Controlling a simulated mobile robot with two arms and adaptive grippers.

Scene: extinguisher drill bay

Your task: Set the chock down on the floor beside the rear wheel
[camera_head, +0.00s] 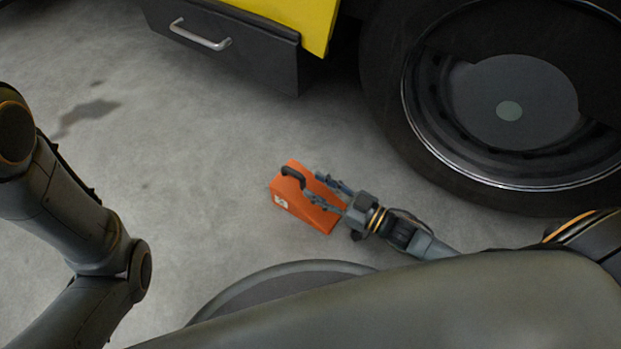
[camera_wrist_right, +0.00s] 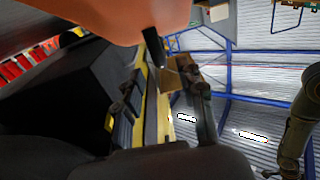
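The orange wedge-shaped chock (camera_head: 319,217) with a black handle (camera_head: 292,173) and a small white label appears to rest on the floor, left of the large dark wheel (camera_head: 440,165). Bare floor shows between chock and tyre. My right gripper (camera_head: 316,187) reaches over the chock from the right. Its two fingers are spread apart, tips close to the handle; the handle does not look pinched. The right wrist view shows the chock's orange surface (camera_wrist_right: 100,20) close by at the top, with the handle near the parted fingers. My left gripper is outside both views.
The yellow vehicle body (camera_head: 300,18) and a black box with a silver handle (camera_head: 200,36) stand behind the chock. Grey concrete floor (camera_head: 190,150) is open to the left, with a dark stain (camera_head: 90,112). My left arm is at the left edge.

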